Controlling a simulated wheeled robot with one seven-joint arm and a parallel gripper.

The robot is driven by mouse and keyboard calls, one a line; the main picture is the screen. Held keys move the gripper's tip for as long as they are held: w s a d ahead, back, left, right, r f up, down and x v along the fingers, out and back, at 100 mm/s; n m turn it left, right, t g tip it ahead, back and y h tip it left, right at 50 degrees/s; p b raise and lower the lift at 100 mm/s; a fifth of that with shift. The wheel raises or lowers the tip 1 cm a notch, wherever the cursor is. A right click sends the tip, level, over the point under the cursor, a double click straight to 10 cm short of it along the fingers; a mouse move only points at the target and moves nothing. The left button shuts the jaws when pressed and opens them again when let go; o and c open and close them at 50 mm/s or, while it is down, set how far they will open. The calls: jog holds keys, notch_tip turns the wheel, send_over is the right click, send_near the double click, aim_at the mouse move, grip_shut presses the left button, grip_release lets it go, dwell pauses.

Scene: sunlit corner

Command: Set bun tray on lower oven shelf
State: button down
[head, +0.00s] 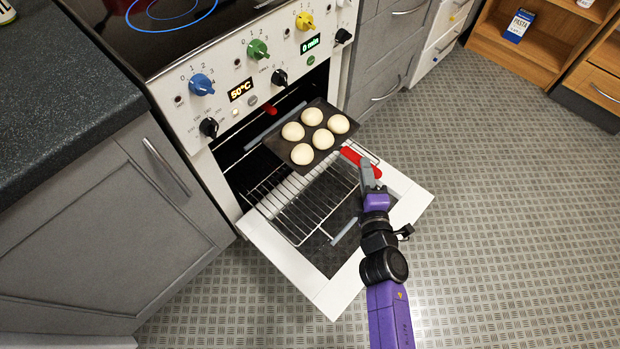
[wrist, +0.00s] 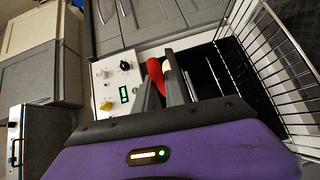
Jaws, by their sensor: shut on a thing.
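The bun tray (head: 304,137) is dark and carries several pale round buns. It hangs at the oven mouth, above the back right part of a pulled-out wire shelf (head: 289,211), and looks roughly level. A red grip (head: 357,162) is on its near right side and another red piece shows at its far left. My gripper (head: 367,166) is shut on the near red grip. The wire shelf also shows at right (wrist: 272,62). The gap between tray and shelf is hard to judge.
The oven door (head: 285,262) is folded down under the shelf. The control panel with coloured knobs (head: 258,49) is close above the tray. Grey cabinets (head: 110,215) flank the oven. The patterned floor at right is clear.

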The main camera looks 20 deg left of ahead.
jog(key=shift+w+a+f+b, duration=0.15)
jog(key=shift+a+f+b, duration=0.3)
jog(key=shift+a, duration=0.25)
notch_tip(320, 180, down, 19)
jog(key=b, duration=1.8)
jog(key=shift+f+b, duration=0.2)
jog(key=shift+b, duration=0.2)
jog(key=c, duration=1.4)
grip_release()
jog(key=p+v, duration=0.1)
jog(key=v, duration=1.1)
jog(key=shift+d+f, duration=0.1)
jog(key=shift+d, duration=0.05)
